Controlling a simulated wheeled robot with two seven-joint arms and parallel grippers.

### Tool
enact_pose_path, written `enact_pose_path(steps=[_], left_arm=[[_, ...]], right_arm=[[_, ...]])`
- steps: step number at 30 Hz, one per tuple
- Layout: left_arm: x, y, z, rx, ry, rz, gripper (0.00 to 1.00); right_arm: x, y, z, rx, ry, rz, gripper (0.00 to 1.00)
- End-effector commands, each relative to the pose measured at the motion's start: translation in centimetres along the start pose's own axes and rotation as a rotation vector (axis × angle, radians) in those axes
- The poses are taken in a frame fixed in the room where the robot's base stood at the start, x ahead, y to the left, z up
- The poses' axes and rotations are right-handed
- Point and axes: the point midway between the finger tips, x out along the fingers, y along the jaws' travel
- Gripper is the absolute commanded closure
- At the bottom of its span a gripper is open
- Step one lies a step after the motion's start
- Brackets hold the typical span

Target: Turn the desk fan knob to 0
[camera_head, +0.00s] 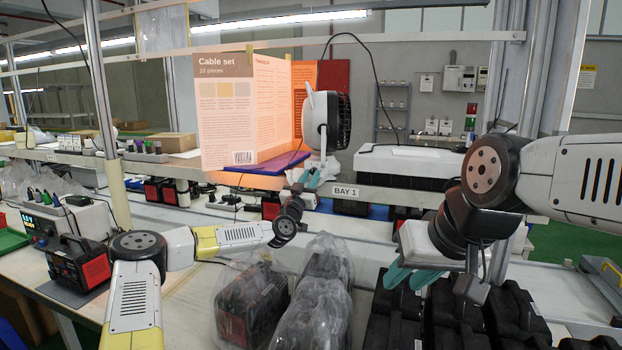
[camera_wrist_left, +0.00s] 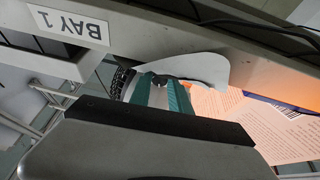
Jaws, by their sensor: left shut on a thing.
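The desk fan (camera_head: 311,118) has a white housing and a dark grille facing right. It stands at the front of the raised shelf, beside the open Cable set folder. My left gripper (camera_head: 308,178) reaches up to the lower front of the fan. In the left wrist view its teal fingers (camera_wrist_left: 161,90) are shut on the small dark fan knob (camera_wrist_left: 159,79), against the white fan base (camera_wrist_left: 198,68). The knob's setting and markings cannot be read. My right gripper (camera_head: 409,276) is open and empty, above black cases on the right.
The Cable set folder (camera_head: 225,125) stands left of the fan on a blue-purple item. The shelf edge carries a BAY 1 label (camera_head: 346,190). Plastic-wrapped tools (camera_head: 310,300) and black cases (camera_head: 445,315) crowd the bench front. A red-black device (camera_head: 78,265) sits left.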

Motion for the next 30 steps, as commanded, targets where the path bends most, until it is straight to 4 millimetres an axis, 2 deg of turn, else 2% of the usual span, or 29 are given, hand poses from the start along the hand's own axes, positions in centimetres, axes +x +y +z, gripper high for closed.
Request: enact_pose_path(steps=[15, 30], left_arm=[[0.04, 0.37, -0.08, -0.297, 0.017, -0.128, 1.0], [0.04, 0.37, -0.07, -0.357, 0.02, -0.154, 1.0]], right_arm=[[0.0, 0.0, 0.0, 0.0, 0.0, 0.0, 0.68], [0.0, 0.0, 0.0, 0.0, 0.0, 0.0, 0.68]])
